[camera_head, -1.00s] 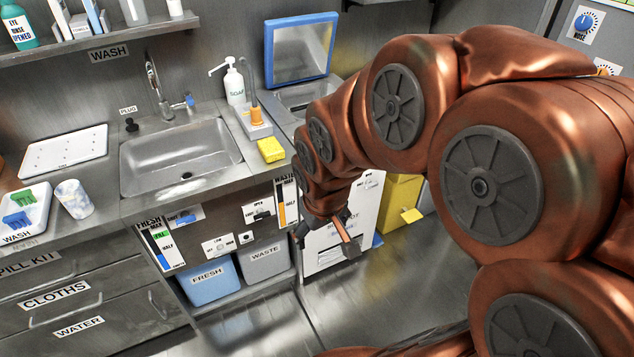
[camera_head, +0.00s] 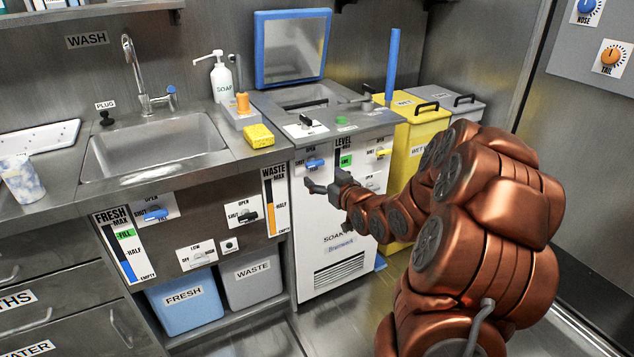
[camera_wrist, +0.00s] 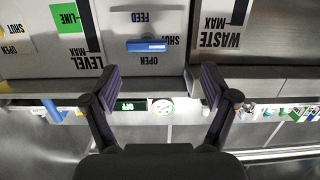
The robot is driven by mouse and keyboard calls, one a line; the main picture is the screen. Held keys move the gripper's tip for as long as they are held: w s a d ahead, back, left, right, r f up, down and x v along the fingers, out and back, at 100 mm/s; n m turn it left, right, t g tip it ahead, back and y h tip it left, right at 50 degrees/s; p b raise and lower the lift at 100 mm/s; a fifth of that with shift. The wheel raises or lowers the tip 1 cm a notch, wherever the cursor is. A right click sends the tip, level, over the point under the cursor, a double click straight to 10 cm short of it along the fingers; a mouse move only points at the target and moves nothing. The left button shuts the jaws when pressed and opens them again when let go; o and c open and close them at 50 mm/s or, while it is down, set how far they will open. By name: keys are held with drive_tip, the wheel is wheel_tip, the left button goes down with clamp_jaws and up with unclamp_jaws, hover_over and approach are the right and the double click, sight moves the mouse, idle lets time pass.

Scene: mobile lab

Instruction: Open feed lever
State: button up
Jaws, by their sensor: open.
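The feed lever (camera_head: 315,163) is a blue handle on the front of the white soak unit, below its counter. It also shows in the wrist view, upside down, as a blue bar (camera_wrist: 147,45) lying level on a white plate marked FEED, SHUT and OPEN. Its right end there is near the word SHUT; OPEN is below the bar. My gripper (camera_head: 320,187) is just below and in front of the lever in the head view. In the wrist view my gripper (camera_wrist: 162,80) is open and empty, its fingers wide apart, with the lever beyond them and apart from them.
A yellow-handled lever (camera_head: 383,153) and a level gauge (camera_head: 344,152) are right of the feed lever. Another blue lever (camera_head: 155,214) and a black lever (camera_head: 246,215) are on the sink front. A yellow bin (camera_head: 418,135) stands right of the unit.

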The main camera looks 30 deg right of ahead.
sight(316, 163)
drive_tip(key=shift+t, duration=0.8)
drive_tip(key=shift+w+d+f+b, duration=0.1)
drive_tip(key=shift+w+d+b, duration=0.3)
drive_tip(key=shift+w, duration=0.85)
drive_tip(key=shift+w+d+f+b, duration=0.1)
drive_tip(key=shift+w+d+b, duration=0.3)
drive_tip(key=shift+w, duration=0.85)
drive_tip(key=shift+w+d+f+b, duration=0.1)
drive_tip(key=shift+w+d+b, duration=0.3)
drive_tip(key=shift+w, duration=0.85)
drive_tip(key=c, duration=1.1)
drive_tip(key=shift+r+m+p, duration=0.15)
drive_tip(key=shift+m+p, duration=0.15)
drive_tip(key=shift+c, duration=0.3)
